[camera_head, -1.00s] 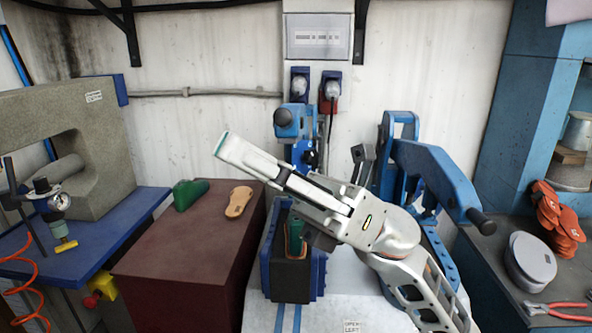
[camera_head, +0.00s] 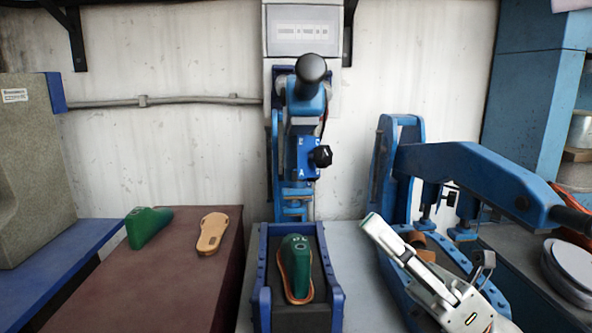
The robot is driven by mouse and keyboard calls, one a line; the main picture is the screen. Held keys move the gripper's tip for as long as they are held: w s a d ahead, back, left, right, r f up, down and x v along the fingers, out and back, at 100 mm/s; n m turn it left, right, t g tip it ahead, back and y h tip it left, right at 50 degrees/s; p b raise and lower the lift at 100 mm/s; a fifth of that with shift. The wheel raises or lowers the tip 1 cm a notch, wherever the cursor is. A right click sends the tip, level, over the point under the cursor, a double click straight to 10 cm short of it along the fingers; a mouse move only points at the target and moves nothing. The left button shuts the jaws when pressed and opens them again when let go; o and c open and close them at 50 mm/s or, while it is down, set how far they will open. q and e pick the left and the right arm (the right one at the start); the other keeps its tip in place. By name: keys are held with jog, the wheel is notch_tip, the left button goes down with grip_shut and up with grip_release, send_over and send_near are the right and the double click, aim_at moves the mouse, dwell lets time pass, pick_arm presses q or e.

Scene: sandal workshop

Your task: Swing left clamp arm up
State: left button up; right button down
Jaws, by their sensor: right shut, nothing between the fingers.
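The left clamp arm (camera_head: 305,108) is blue with a black ball handle (camera_head: 311,69) at its top end. It stands raised behind the left clamp bed (camera_head: 264,262), clear of what lies there. On that bed a green last (camera_head: 296,257) sits on a tan sole. My right gripper (camera_head: 372,226) is shut and empty, in front of the right clamp and to the right of the left bed. It is apart from the left clamp arm. My left gripper is not in view.
The right clamp arm (camera_head: 480,178) is lowered over its bed, its black handle (camera_head: 573,220) toward the right edge. A green last (camera_head: 146,227) and a tan sole (camera_head: 212,233) lie on the dark red block (camera_head: 165,280). Space above the left bed is free.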

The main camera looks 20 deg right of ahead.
jog(key=f, duration=0.1)
jog(key=p, duration=0.4)
send_near(302, 127)
jog(key=shift+n, duration=0.3)
jog(key=x, duration=0.5)
jog(key=shift+a+f, duration=0.1)
jog(key=shift+a, duration=0.15)
jog(key=shift+r, duration=0.3)
jog(key=shift+w+r, duration=0.1)
jog(key=shift+w, duration=0.1)
pick_arm(q)
jog(key=shift+s+a+r, duration=0.1)
jog(key=shift+a, duration=0.65)
jog(key=shift+s, duration=0.1)
